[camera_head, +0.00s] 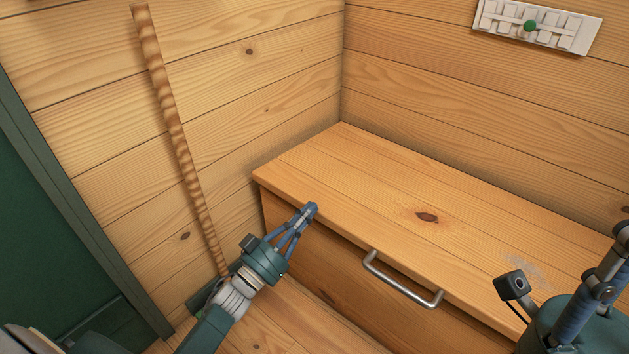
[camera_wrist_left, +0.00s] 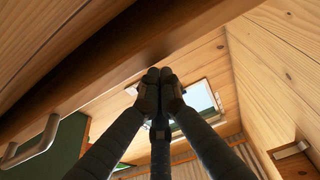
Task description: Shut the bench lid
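The wooden bench lid (camera_head: 430,215) lies flat or nearly flat on the bench box (camera_head: 300,255) in the corner; I cannot tell whether a thin gap is left. A metal handle (camera_head: 402,288) is at its front edge and also shows in the left wrist view (camera_wrist_left: 32,142). My left gripper (camera_head: 312,208) is at the lid's front edge, left of the handle. Its fingertips (camera_wrist_left: 160,76) are together with nothing between them; whether they touch the lid is unclear. Part of my right gripper (camera_head: 598,285) shows at the lower right, over the lid's right part, its fingertips not clear.
Plank walls meet behind the bench. A wooden pole (camera_head: 175,135) leans on the left wall, behind my left arm. A green door (camera_head: 50,215) is at far left. The lid top is bare.

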